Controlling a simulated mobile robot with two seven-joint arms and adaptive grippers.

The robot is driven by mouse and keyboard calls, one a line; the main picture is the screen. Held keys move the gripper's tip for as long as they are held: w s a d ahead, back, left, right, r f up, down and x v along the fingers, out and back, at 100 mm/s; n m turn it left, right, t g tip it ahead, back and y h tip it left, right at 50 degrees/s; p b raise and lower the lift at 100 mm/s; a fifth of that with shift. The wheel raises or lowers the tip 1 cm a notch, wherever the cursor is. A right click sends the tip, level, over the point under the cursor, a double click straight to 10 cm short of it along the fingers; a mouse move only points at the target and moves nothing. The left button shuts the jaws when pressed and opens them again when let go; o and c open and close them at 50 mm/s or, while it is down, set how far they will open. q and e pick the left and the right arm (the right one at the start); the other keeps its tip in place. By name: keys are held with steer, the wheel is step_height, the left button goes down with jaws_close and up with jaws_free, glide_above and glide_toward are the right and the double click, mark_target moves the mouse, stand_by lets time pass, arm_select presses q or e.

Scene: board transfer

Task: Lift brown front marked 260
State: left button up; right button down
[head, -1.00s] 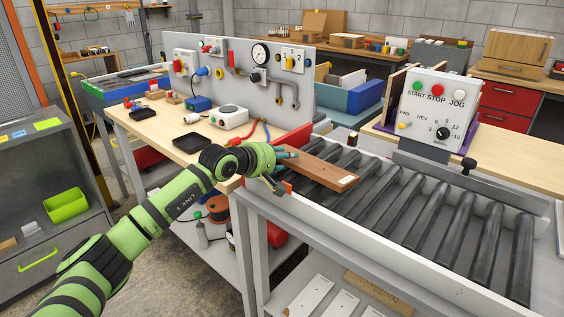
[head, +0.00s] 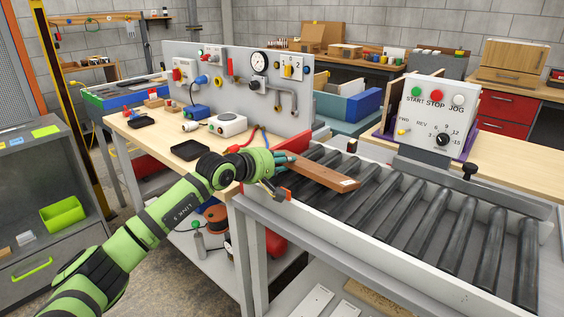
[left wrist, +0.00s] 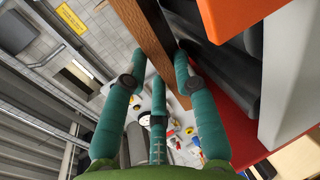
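The brown front (head: 322,174) is a long flat board with a small white label near its right end; the mark is too small to read. It is at the left end of the roller conveyor (head: 420,262), and I cannot tell whether it touches the rollers. My left gripper (head: 284,163) is at the board's left end. In the left wrist view its teal fingers (left wrist: 160,60) lie close along both sides of the brown front (left wrist: 152,35) and appear shut on it. My right gripper is in neither view.
A control box (head: 436,115) with START, STOP and JOG buttons stands behind the conveyor. A workbench (head: 165,143) with a gauge panel (head: 215,70) is at the left. The rollers right of the board are clear.

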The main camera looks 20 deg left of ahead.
arm_select(q)
steer(key=shift+w, duration=0.1)
steer(key=shift+b+x, duration=0.65)
steer(key=shift+x, duration=0.4)
steer(key=shift+r, duration=0.15)
jaws_close()
stand_by(0.4)
steer(key=shift+r, duration=0.15)
